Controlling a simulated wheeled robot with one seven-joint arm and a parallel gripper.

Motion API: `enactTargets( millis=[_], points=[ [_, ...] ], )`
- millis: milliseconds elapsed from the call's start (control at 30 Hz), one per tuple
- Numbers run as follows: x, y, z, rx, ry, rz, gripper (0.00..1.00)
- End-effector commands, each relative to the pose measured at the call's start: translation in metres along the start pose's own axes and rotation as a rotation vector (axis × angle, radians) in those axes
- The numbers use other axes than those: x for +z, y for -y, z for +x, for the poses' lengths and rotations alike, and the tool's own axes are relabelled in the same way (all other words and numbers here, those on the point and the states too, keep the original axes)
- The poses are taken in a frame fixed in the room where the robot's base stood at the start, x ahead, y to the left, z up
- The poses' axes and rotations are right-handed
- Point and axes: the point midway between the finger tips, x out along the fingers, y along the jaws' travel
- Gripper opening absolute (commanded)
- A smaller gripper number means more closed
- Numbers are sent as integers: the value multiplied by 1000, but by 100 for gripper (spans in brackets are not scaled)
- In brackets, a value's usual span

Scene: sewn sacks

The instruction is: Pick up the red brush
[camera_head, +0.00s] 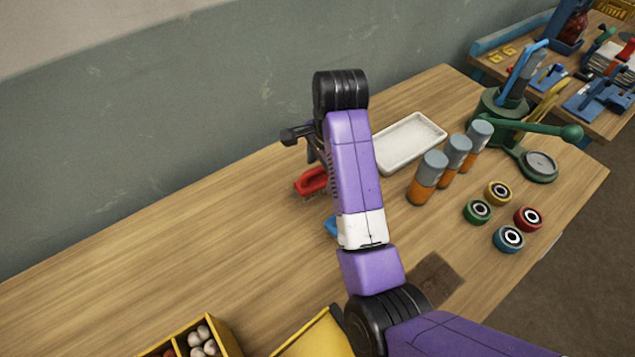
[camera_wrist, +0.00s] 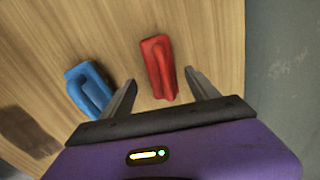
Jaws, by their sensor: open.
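The red brush (camera_head: 311,182) lies on the wooden table, left of my purple arm in the head view, which hides part of it. In the wrist view the red brush (camera_wrist: 157,68) lies lengthwise, its near end between the fingertips. My gripper (camera_wrist: 157,88) is open and empty, with one finger on each side of the brush. I cannot tell how high it is above the table. In the head view part of my gripper (camera_head: 300,136) shows beside the arm. A blue brush (camera_wrist: 89,88) lies left of the left finger.
A white tray (camera_head: 441,133) and several grey-orange cylinders (camera_head: 425,185) stand right of my arm. Several coloured rollers (camera_head: 478,211) and a green press (camera_head: 497,112) are farther right. A yellow box (camera_head: 226,339) is at the front. The table's left part is clear.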

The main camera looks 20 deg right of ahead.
Motion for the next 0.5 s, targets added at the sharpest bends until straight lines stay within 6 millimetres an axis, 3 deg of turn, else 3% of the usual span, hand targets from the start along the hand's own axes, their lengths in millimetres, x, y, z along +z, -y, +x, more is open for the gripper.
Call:
enactTargets(
  millis=[300, 500],
  points=[
    [-1, 1, 40, 1, 1, -2, 69],
    [-1, 2, 44, -1, 0, -1, 69]
  ],
)
